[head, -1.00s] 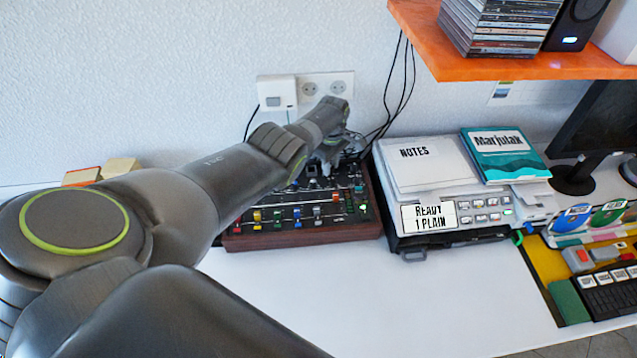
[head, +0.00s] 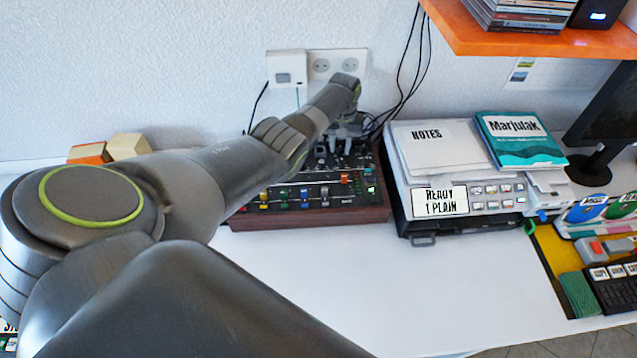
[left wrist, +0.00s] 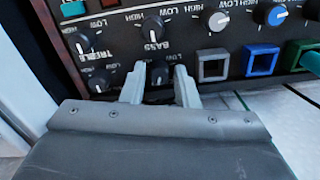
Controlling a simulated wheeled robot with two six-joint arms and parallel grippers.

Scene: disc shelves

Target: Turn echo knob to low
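The dark mixer panel (head: 310,219) with a reddish-brown wooden side stands at the back of the desk against the wall. My left gripper (head: 345,132) is over its rear part, and my arm hides the panel's left side. In the left wrist view the left gripper (left wrist: 159,80) is open, its two fingers on either side of a small black knob (left wrist: 158,72), with gaps showing. Upside-down labels read TREBLE and BASS near it; another black knob (left wrist: 152,26) lies beyond. No ECHO label is legible. My right gripper is not in view.
A grey device (head: 480,208) with papers and a teal booklet (head: 519,141) stands right of the mixer. Black cables (head: 405,85) hang behind. An orange shelf (head: 520,42) overhangs at upper right. The white desk (head: 410,290) in front is clear.

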